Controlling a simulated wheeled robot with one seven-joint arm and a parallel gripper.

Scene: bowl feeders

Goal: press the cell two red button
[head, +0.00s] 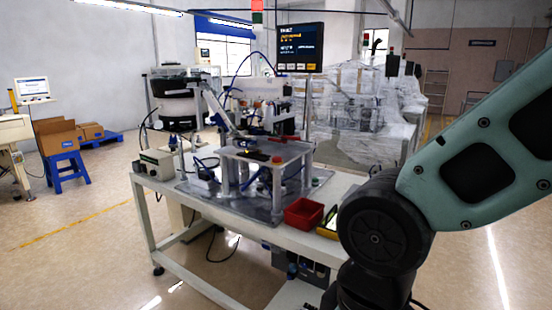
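A work cell stands on a white-framed table (160,228) in the middle of the head view, with a raised plate (262,158) on posts. I cannot read any label that tells which cell this is. My gripper is out of view; only my teal arm links show at the right, covering the table's right end.
A red bin (303,213) sits on the table's front edge beside my arm. A control box (157,163) stands at the table's left end. A monitor (300,48) rises behind the cell. Plastic-wrapped machines (352,115) stand behind. The floor at left (75,240) is clear.

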